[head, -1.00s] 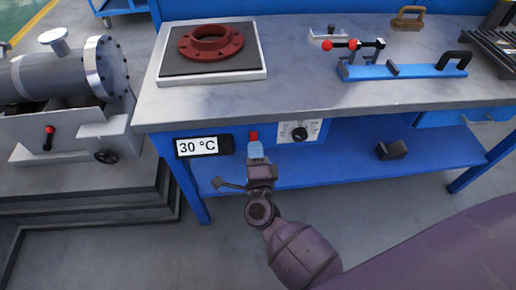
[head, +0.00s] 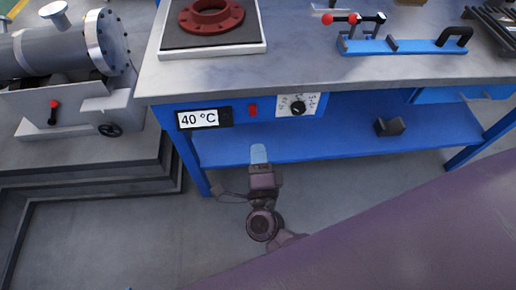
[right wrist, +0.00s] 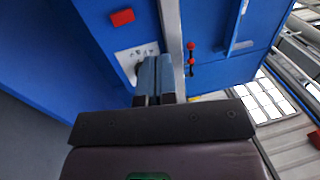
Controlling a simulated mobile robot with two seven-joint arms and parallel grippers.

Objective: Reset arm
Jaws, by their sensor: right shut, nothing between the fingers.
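My right gripper (head: 259,154) is shut and empty in the head view. It hangs in front of the blue workbench, below the red switch (head: 252,110) and apart from it. In the right wrist view its closed fingers (right wrist: 155,78) point toward the bench front, where the red switch (right wrist: 122,17) and part of the dial panel (right wrist: 133,58) show. The display (head: 204,118) reads 40 °C, and the dial (head: 298,106) is right of the switch. My left gripper is not in view.
A red flange (head: 211,16) sits on a dark plate on the bench (head: 300,75). A blue clamp fixture (head: 400,46) is to its right. A grey flanged shell (head: 60,48) stands at left. A dark block (head: 389,126) lies on the lower shelf (head: 330,140).

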